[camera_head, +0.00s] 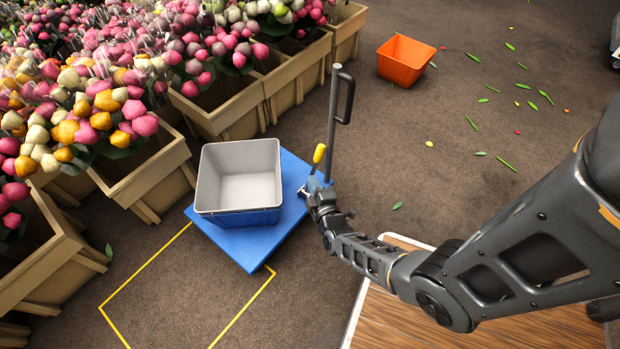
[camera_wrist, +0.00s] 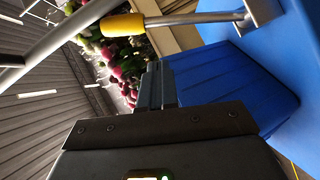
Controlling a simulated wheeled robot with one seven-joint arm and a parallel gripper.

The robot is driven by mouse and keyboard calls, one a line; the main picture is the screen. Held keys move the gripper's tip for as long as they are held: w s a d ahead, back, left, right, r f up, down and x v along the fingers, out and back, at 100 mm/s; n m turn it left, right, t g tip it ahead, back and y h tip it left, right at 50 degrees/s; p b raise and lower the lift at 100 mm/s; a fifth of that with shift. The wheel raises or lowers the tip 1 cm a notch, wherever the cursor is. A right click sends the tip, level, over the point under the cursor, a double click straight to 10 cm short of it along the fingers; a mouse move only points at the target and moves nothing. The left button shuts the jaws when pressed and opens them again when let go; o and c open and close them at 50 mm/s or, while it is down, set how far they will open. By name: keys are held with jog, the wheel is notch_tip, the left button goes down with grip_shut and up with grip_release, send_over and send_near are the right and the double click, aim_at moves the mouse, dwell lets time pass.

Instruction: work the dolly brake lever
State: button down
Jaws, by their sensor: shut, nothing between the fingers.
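The blue dolly (camera_head: 250,245) stands on the floor with a grey-and-blue bin (camera_head: 240,180) on it. Its upright handle post (camera_head: 333,120) rises at the dolly's right side. The brake lever (camera_head: 318,157), a metal rod with a yellow grip, stands beside the foot of the post; its yellow grip also shows at the top of the wrist view (camera_wrist: 122,25). My gripper (camera_head: 304,190) is low at the dolly's right edge, by the lever's lower end. In the wrist view its fingers (camera_wrist: 156,82) are together and empty, apart from the yellow grip. Whether they touch the dolly is unclear.
Wooden crates (camera_head: 225,112) of tulip bunches line the left and back. A yellow floor outline (camera_head: 150,264) lies in front of the dolly. An orange tub (camera_head: 402,62) stands at the back. Scattered leaves lie on open floor at right. A wooden surface (camera_head: 470,318) is in front.

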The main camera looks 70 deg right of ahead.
jog(key=p+v, duration=0.2)
jog(key=v, duration=0.5)
jog(key=shift+s+a+r+p, duration=0.2)
jog(key=shift+a+r+p, duration=0.1)
jog(key=shift+p, duration=0.05)
jog(key=s+a+r+m+t+y, duration=0.2)
jog(key=s+a+r+y, duration=0.35)
jog(key=a+r, duration=0.5)
jog(key=s+a+r+m+t+y, duration=0.1)
jog(key=s+a+r+t+y, duration=0.4)
jog(key=r, duration=0.9)
jog(key=s+a+r+m+g+p, duration=0.1)
jog(key=a+r+p, duration=0.1)
jog(key=r+p, duration=0.7)
jog(key=s+a+r+m+g+y+p, duration=0.1)
jog(key=r+p, duration=0.8)
jog(key=r, duration=1.6)
jog(key=s+a, duration=0.1)
jog(key=a, duration=0.1)
jog(key=shift+s+a+g, duration=0.2)
jog(key=shift+a+g, duration=0.15)
jog(key=shift+g, duration=0.05)
